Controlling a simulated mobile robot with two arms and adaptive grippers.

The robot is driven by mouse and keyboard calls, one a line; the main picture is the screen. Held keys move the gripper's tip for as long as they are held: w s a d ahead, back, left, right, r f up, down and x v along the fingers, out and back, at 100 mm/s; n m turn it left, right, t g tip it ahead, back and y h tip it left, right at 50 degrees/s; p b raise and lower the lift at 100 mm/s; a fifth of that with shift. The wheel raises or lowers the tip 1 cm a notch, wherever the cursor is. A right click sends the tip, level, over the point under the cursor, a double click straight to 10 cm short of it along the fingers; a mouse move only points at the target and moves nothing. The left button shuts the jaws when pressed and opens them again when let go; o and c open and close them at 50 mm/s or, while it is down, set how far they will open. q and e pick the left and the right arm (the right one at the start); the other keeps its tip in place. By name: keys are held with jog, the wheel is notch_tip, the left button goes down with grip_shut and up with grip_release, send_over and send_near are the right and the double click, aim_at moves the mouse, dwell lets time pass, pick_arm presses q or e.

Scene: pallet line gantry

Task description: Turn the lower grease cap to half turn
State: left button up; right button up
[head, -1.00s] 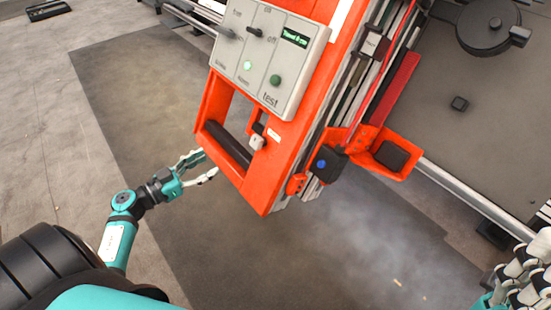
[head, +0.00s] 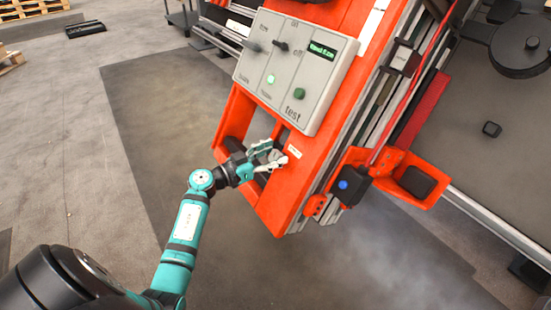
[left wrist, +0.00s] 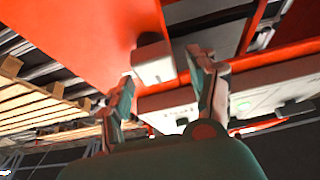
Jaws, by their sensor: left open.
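My left gripper (head: 271,158) is open at the lower end of the orange frame (head: 268,220), beside a small white label. In the left wrist view its two fingers (left wrist: 164,74) stand apart. A small pale block (left wrist: 153,63) with a dark part above it shows between and beyond the fingertips, against the orange panel. It looks like the grease cap, but no name is readable on it. I cannot tell whether the fingers touch it. In the head view the gripper mostly hides that spot. My right gripper is out of view.
A grey control box (head: 296,70) with switches, green buttons and a lit display sits just above the gripper. A black block with a blue dot (head: 346,185) sticks out at right. Pallets (left wrist: 40,105) show in the left wrist view.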

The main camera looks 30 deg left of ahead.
pick_arm(q)
jog(key=shift+w+d, duration=0.2)
jog(key=shift+w, duration=0.3)
